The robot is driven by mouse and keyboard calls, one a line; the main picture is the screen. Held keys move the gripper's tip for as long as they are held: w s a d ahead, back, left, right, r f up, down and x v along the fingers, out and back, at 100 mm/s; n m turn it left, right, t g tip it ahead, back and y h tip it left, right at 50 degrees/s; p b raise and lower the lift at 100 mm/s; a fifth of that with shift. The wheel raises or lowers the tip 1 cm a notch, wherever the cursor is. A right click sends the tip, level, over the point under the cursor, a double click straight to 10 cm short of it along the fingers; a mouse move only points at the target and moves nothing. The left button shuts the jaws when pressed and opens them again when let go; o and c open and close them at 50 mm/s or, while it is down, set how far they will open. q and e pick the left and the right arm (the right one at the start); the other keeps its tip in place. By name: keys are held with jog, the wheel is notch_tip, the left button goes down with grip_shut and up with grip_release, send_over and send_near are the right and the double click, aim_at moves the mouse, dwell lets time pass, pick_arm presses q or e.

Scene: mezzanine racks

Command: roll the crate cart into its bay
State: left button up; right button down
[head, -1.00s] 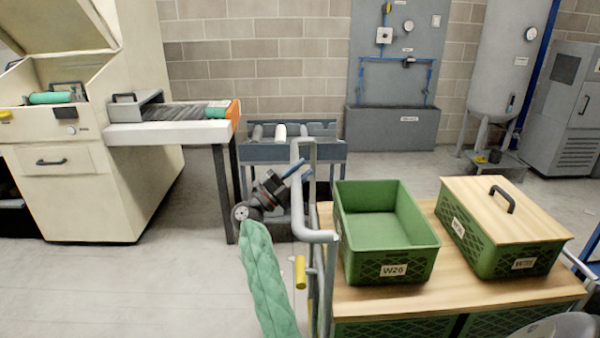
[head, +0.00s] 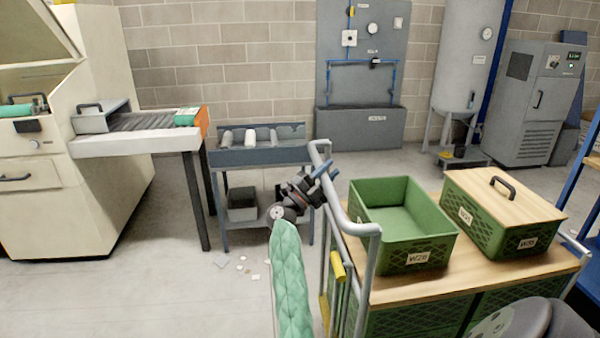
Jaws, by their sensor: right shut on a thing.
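The crate cart has a wooden top (head: 400,287), a grey tubular handle (head: 358,222) at its left end and a yellow grip piece (head: 338,270) low on that end. On top stand an open, empty green crate (head: 405,258) and a green crate with a wooden lid (head: 505,215). More green crates show below the top. The fingertips are small and partly hidden by the tube. My left gripper is out of view. I cannot make out a marked bay.
A roller stand (head: 262,157) with a grey bin below stands behind the handle. A cream machine (head: 85,200) with a conveyor (head: 130,143) is at left. A tank (head: 468,60) and grey cabinet (head: 530,100) stand behind. A blue-posted rack edges in at right. Floor at lower left is clear apart from scraps.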

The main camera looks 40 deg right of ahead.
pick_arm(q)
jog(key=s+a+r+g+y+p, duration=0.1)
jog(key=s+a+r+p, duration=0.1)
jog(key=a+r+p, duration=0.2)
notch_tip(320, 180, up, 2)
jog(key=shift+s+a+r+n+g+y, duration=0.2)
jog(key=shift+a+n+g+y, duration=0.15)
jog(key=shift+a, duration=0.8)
pick_arm(e)
jog(key=s+d, duration=0.8)
jog(key=d, duration=0.5)
jog(key=s+d, duration=0.8)
jog(key=d, duration=0.5)
jog(key=shift+s+d+f, duration=0.2)
jog(key=shift+d+f, duration=0.05)
jog(key=shift+d, duration=0.15)
jog(key=c, duration=1.5)
grip_release()
jog(key=o, duration=0.3)
jog(key=shift+d, duration=0.15)
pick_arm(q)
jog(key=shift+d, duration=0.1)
pick_arm(e)
jog(key=shift+o, duration=0.2)
jog(key=shift+r, duration=0.1)
